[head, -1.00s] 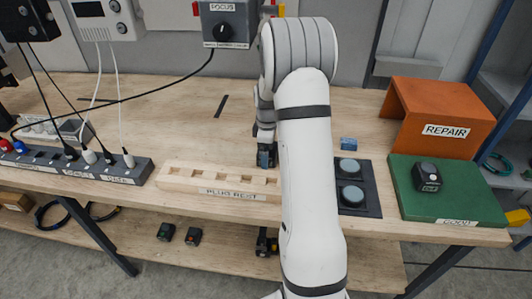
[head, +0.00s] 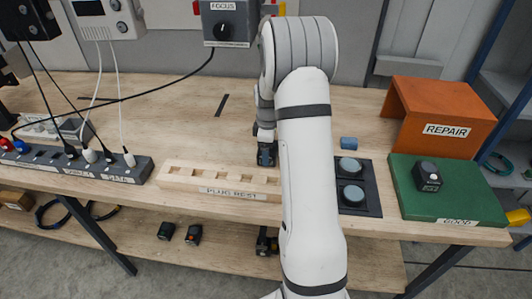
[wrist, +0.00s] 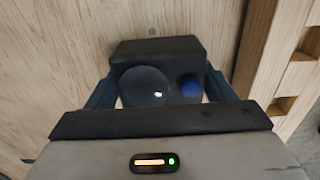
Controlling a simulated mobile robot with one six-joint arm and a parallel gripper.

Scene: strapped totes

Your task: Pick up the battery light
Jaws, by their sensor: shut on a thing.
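In the head view my gripper (head: 266,158) is low over the wooden bench behind the plug rest, partly hidden by my arm, and I cannot make out the held light there. Whether the light touches the bench is unclear. Another dark light (head: 427,177) stands on the green GOOD mat (head: 455,195).
The plug rest (head: 215,182) lies in front, with a power strip (head: 125,170) at left. Right of my arm are a dark pad with two round discs (head: 350,194), a small blue piece (head: 348,143) and the orange REPAIR cover (head: 440,105). Bench behind my gripper is mostly clear.

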